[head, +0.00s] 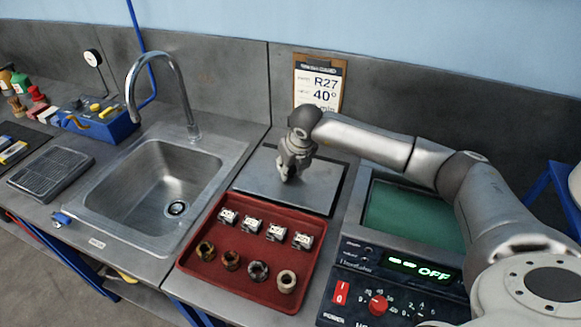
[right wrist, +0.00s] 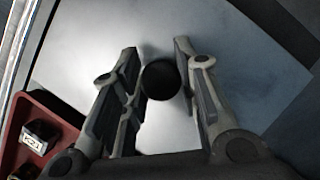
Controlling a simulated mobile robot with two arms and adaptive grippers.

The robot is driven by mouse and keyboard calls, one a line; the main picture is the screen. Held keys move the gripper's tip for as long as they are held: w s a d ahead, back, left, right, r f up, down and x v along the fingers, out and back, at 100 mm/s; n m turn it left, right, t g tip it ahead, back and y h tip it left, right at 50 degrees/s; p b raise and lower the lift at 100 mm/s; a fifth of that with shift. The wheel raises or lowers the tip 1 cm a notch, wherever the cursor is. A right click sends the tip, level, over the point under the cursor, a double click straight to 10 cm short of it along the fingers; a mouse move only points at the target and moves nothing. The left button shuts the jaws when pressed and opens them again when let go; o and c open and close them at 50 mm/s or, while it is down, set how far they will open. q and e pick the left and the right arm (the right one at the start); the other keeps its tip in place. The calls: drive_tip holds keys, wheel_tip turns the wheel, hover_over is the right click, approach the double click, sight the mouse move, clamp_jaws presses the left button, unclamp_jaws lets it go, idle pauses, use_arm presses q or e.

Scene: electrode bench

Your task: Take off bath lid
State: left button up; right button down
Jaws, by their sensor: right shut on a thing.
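The bath lid (head: 258,187) is a flat grey metal plate with a round black knob (right wrist: 160,80). It is over a dark mat on the bench, left of the bath. I cannot tell whether it rests fully on the mat. The lid's surface also fills much of the right wrist view (right wrist: 235,70). The bath (head: 405,214) is uncovered, with green showing inside and a lit "OFF" display on its front panel. My right gripper (head: 287,176) points down over the lid and is shut on the knob, one finger on each side. My left gripper is out of view.
A red tray (head: 238,285) with several metal blocks and ring-shaped pieces stands just in front of the lid. A sink (head: 160,190) with a tall faucet is at left. A clipboard (head: 318,82) reading R27, 40° leans on the back wall.

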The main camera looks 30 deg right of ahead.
drive_tip(key=shift+f+b, duration=0.55)
drive_tip(key=shift+b, duration=0.05)
idle(0.7)
drive_tip(key=c, duration=0.5)
unclamp_jaws()
drive_tip(key=shift+c, duration=0.2)
drive_tip(key=shift+r+p, duration=1.7)
drive_tip(key=shift+r, duration=1.8)
